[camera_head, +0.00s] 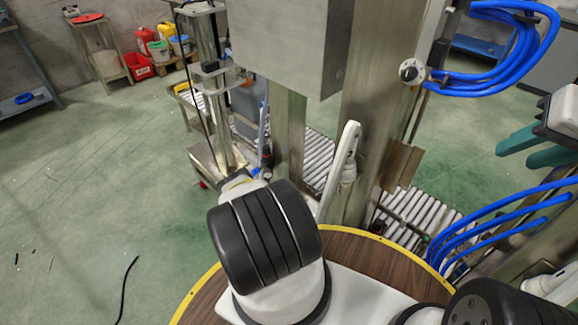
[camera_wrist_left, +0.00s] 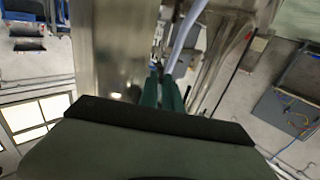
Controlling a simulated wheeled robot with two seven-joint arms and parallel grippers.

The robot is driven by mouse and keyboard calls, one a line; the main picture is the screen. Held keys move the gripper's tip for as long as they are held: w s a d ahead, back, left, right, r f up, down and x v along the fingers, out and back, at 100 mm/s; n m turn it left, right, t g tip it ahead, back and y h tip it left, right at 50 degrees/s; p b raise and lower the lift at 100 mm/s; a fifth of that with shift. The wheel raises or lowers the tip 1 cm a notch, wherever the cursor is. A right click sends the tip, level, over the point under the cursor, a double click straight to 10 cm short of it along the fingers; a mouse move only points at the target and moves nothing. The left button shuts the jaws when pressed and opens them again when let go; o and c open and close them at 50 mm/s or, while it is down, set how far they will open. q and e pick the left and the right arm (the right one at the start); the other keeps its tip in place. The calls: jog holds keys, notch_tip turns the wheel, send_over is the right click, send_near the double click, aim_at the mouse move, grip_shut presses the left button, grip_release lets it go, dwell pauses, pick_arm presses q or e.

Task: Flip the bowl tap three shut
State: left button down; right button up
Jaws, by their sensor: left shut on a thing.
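No tap that I can pick out as bowl tap three shows clearly. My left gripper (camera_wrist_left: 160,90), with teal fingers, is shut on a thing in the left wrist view. A pale bar (camera_wrist_left: 184,38) comes down to its fingertips; the contact itself is small and unclear. In the head view the left fingers are hidden. A white lever-like handle (camera_head: 346,155) stands tilted in front of the steel post (camera_head: 371,110). My right gripper (camera_head: 537,147) is at the right edge, its two teal fingers apart and empty, away from the post.
A grey steel box (camera_head: 285,45) hangs over the roller conveyor (camera_head: 322,160). More blue hoses (camera_head: 500,225) run low on the right. The green floor (camera_head: 100,180) at left is mostly clear.

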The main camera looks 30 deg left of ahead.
pick_arm(q)
jog(key=shift+s+a+f+m+t+h, duration=0.15)
jog(key=shift+a+m+t+h, duration=0.3)
jog(key=shift+m+h, duration=0.6)
jog(key=shift+s+a+r+m+t+h, duration=0.15)
jog(key=shift+a+m+t+h, duration=0.35)
jog(key=shift+h, duration=0.9)
jog(key=shift+s+a+f+m+t+h, duration=0.15)
jog(key=shift+a+m+t+h, duration=0.15)
jog(key=shift+m+h, duration=0.8)
jog(key=c, duration=1.5)
grip_release()
jog(key=shift+c, duration=0.2)
jog(key=s, duration=0.7)
jog(key=shift+s+d, duration=0.4)
